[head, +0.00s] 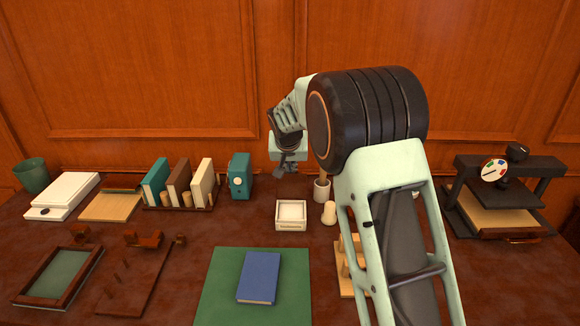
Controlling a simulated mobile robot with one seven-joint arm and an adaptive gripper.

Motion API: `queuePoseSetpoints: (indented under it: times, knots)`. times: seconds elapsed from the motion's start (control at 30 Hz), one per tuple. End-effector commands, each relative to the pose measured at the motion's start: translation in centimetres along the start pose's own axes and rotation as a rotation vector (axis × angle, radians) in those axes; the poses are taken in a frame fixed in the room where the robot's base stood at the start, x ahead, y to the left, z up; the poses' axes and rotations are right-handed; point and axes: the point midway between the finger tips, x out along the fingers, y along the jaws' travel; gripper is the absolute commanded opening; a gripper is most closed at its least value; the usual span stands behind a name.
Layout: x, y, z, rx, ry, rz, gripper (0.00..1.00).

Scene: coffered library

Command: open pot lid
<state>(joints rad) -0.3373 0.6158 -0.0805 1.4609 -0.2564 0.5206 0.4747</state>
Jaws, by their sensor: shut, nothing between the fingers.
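My gripper (286,168) hangs above the back middle of the table, pointing down, shut and empty. A small pale pot (321,190) stands behind the arm, a little right of and below the gripper in the picture. It is partly hidden by my arm, and a light stick-like thing rises at its top. I cannot make out a lid on it. A cream rounded piece (329,213) stands just in front of it. The gripper touches neither of them.
A white square tray (291,227) sits below the gripper. A blue book (259,277) lies on a green mat (218,290). Books in a rack (176,207) and a teal box (240,177) stand left; a dark press (520,208) stands right. My arm hides a wooden stand's right side.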

Motion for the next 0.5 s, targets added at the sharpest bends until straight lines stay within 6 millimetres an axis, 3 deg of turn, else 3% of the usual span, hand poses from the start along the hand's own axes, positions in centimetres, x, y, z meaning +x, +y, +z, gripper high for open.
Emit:
queuePoseSetpoints:
  times: [0.5]
  knots:
    - [1.2,-0.1,-0.9,-0.002,-0.078,-0.002,0.00]
